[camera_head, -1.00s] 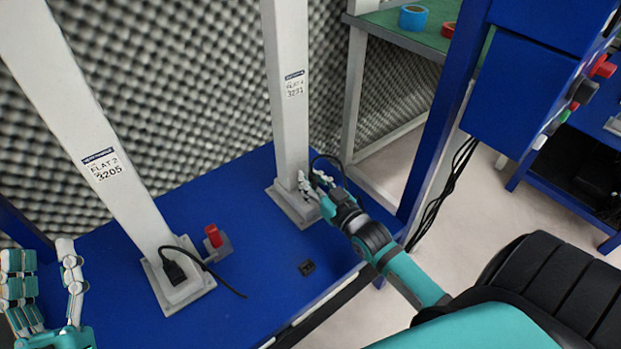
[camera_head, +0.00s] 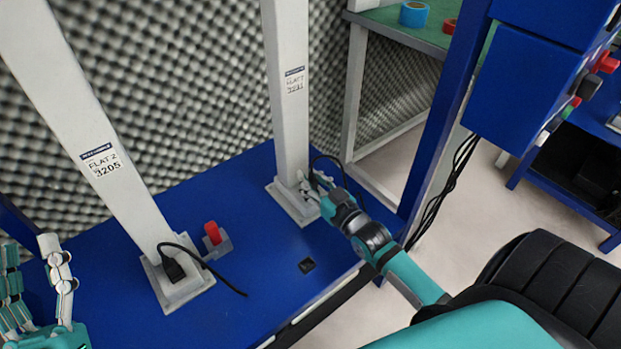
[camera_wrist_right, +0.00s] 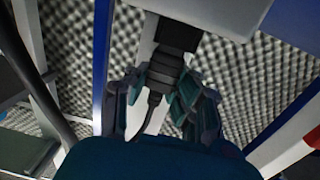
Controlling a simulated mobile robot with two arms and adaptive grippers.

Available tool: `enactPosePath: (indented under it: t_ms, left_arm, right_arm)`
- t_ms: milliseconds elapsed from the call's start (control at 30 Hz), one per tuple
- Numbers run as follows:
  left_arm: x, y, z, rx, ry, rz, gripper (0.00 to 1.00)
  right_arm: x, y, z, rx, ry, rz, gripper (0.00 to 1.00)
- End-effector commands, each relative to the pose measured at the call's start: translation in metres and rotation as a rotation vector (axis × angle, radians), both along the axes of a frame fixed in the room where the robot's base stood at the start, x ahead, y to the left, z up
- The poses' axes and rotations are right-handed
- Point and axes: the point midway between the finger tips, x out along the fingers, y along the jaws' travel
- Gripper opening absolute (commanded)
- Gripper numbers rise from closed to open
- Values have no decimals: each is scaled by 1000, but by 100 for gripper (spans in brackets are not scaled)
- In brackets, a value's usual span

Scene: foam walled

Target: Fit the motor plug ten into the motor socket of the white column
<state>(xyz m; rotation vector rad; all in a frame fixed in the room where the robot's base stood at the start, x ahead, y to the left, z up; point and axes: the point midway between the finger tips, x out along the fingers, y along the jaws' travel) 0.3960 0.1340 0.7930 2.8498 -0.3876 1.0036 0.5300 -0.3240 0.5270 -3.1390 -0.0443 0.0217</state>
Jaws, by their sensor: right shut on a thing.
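Two white columns stand on the blue platform: a left one (camera_head: 100,150), label 3205, and a right one (camera_head: 288,95). My right gripper (camera_head: 316,187) is at the foot of the right column. In the right wrist view its fingers (camera_wrist_right: 165,85) are shut around a dark plug (camera_wrist_right: 166,66) with a black cable (camera_wrist_right: 153,110). The plug meets a black block, apparently the socket (camera_wrist_right: 178,36), on the column's white surface (camera_wrist_right: 215,15); how deep it sits is hidden. My left gripper (camera_head: 40,285) is open and empty at the lower left.
A black plug (camera_head: 174,270) with a loose cable sits at the left column's foot. A red button (camera_head: 212,232) and a small black fitting (camera_head: 307,265) are on the blue platform (camera_head: 250,290). A blue post (camera_head: 440,120) and hanging black cables (camera_head: 445,190) stand right of my right arm.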

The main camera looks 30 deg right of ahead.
Motion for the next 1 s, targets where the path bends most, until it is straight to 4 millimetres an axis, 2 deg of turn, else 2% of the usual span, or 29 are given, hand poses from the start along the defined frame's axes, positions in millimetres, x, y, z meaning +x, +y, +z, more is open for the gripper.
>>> enactPosePath:
  t_ms: [167, 200, 367, 400, 733, 867, 1000]
  left_arm:
    - [-3, 0, 4, -8, -30, -2, 40]
    - [-3, 0, 6, -10, -34, -3, 40]
    - [-3, 0, 5, -9, -32, -3, 40]
    - [-3, 0, 5, -9, -32, -3, 40]
    - [-3, -1, 1, -10, -18, -4, 40]
    - [-3, 0, 2, -9, -19, -3, 40]
    - [-3, 0, 2, -8, -21, -3, 40]
  right_arm:
    - [0, 0, -3, 0, 2, 0, 0]
    - [0, 0, -2, 0, 1, 0, 25]
    - [0, 0, -2, 0, 1, 0, 46]
    - [0, 0, -2, 0, 1, 0, 48]
    - [-6, 0, -3, 0, 2, 0, 48]
    - [-26, 0, -3, 1, 4, 1, 48]
    - [-57, -1, -3, 1, 5, 0, 48]
